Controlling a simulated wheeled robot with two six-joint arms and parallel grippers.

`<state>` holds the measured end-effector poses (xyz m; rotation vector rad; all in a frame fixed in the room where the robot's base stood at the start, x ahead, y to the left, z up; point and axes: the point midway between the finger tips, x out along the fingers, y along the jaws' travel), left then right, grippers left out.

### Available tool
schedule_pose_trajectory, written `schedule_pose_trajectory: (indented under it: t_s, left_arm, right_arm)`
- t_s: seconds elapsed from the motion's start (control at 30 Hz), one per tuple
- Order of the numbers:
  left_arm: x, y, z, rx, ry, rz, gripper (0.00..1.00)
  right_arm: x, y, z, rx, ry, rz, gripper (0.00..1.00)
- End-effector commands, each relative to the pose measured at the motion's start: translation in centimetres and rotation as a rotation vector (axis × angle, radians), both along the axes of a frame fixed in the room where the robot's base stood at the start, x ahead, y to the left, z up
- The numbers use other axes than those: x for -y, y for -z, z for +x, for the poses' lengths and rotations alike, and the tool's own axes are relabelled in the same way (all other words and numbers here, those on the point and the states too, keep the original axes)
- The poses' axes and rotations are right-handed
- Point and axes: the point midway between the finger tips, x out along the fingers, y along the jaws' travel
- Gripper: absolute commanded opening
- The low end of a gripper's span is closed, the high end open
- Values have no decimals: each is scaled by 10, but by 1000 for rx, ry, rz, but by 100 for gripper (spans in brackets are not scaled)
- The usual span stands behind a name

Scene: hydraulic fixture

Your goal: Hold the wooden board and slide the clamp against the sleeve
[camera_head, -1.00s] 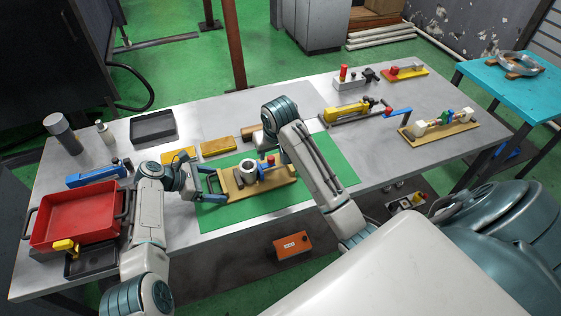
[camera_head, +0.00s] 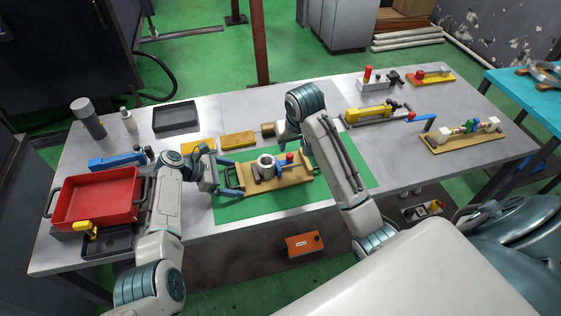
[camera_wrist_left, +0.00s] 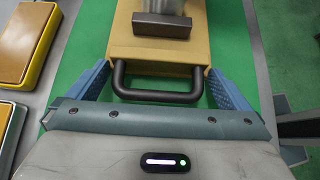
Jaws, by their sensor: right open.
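The wooden board (camera_head: 296,178) lies on the green mat (camera_head: 232,210); its left end with a black handle (camera_wrist_left: 157,97) shows in the left wrist view. A pale ring-shaped sleeve (camera_head: 266,163) stands on the board. Just right of it is a small blue and red part, probably the clamp (camera_head: 283,168). My left gripper (camera_head: 231,177) is open, its two blue fingers (camera_wrist_left: 158,90) either side of the handle at the board's left end; contact is unclear. My right gripper (camera_head: 284,134) is open behind the board; its fingers are partly hidden by its arm.
A red tray (camera_head: 136,197) stands at the left. Yellow blocks (camera_head: 238,140) and a dark tray (camera_head: 192,116) lie behind the mat. Other clamp fixtures stand at the right, including a wooden one (camera_head: 462,146). The table between mat and right fixtures is mostly clear.

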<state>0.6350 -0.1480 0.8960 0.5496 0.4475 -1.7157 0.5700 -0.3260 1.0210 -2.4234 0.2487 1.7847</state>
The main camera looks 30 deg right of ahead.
Motion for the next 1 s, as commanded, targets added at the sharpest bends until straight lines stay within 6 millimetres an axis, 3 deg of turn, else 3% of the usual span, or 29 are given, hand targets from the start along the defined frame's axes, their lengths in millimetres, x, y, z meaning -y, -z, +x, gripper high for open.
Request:
schedule_pose_trajectory:
  t_s: [0.27,0.7,1.0]
  left_arm:
    - [-15,-11,4,3,-3,-1,100]
    - [-84,-60,18,2,-2,2,100]
    - [-96,-70,20,0,0,0,100]
  right_arm:
    - [0,0,0,0,0,0,46]
    - [0,0,0,0,0,0,46]
    - [0,0,0,0,0,0,46]
